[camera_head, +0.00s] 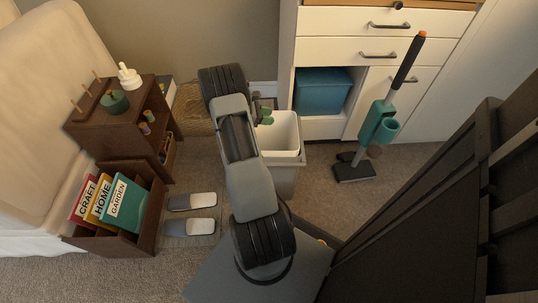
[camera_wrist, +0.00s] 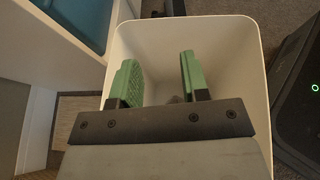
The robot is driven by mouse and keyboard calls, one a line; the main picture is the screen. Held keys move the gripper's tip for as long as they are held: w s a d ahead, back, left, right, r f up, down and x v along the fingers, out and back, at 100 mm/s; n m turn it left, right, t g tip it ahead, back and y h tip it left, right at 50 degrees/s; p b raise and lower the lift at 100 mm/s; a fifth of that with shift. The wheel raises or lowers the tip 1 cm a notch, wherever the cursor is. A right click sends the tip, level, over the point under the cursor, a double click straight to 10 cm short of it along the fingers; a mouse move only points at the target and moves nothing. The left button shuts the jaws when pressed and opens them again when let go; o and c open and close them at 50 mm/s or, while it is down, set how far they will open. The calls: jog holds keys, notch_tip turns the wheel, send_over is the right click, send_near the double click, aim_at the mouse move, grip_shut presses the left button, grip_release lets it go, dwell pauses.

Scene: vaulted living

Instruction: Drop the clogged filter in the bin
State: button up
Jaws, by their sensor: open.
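The pale bin (camera_head: 286,176) stands open on the carpet in front of the white cabinet; its walls also show in the wrist view (camera_wrist: 255,75). My gripper (camera_head: 262,112) is over the bin's opening, pointing down. In the wrist view its green fingers (camera_wrist: 161,84) are apart, with nothing held between them. A small grey-brown object (camera_wrist: 178,99) shows deep in the bin beyond the fingers, partly hidden; it may be the filter, but I cannot tell for sure.
The white cabinet (camera_head: 345,20) is behind. A brown shelf (camera_head: 100,128), book box (camera_head: 150,215) and slippers (camera_head: 190,202) are at left.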

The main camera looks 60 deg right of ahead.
jog(key=p+v, duration=0.4)
jog(key=v, duration=0.9)
jog(key=shift+w+a+r, duration=0.2)
jog(key=shift+a+r, duration=0.05)
jog(key=shift+r, duration=0.1)
